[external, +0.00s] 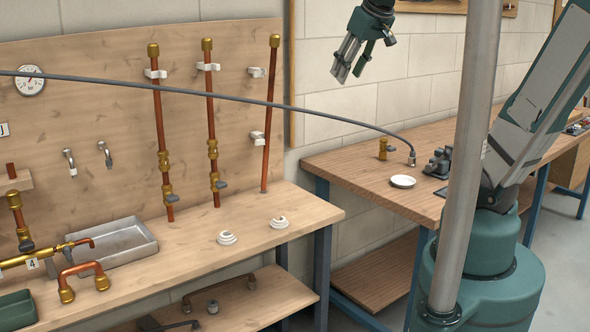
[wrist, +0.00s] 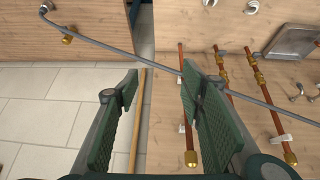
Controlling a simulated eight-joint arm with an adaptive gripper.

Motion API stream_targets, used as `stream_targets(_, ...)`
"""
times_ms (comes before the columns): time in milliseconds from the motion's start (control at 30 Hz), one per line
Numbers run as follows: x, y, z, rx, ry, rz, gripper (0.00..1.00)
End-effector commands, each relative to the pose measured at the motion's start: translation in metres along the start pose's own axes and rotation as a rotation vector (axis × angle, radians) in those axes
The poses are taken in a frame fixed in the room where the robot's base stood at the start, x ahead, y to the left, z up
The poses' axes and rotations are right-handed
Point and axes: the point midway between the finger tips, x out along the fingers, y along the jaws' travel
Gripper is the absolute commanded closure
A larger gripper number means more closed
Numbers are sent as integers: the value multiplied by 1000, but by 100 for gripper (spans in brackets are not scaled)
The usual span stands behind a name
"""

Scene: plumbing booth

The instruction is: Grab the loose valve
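A small brass fitting (external: 383,148), which looks like the loose valve, stands on the right wooden bench (external: 345,160) near the wall. It also shows as a small brass piece in the wrist view (wrist: 68,39), at upper left. My gripper (external: 348,68) hangs in the air, above and to the left of the fitting in the external view, and well apart from it. In the wrist view my gripper (wrist: 158,85) has its two green finger pads spread, with nothing between them.
A grey hose (external: 250,103) arches across to a metal end (external: 412,158) on the right bench. A white dish (external: 403,181) and a dark grey fixture (external: 438,162) are close by. Copper pipes (external: 211,130) with brass fittings stand against the left panel. A metal tray (external: 115,245) rests on the left bench.

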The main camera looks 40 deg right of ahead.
Motion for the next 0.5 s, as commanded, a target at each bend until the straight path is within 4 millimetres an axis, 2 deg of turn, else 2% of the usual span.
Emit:
stream_targets(100,6,19,-20,5,-13,4,61)
stream_targets(500,31,87,-78,9,-51,10,61)
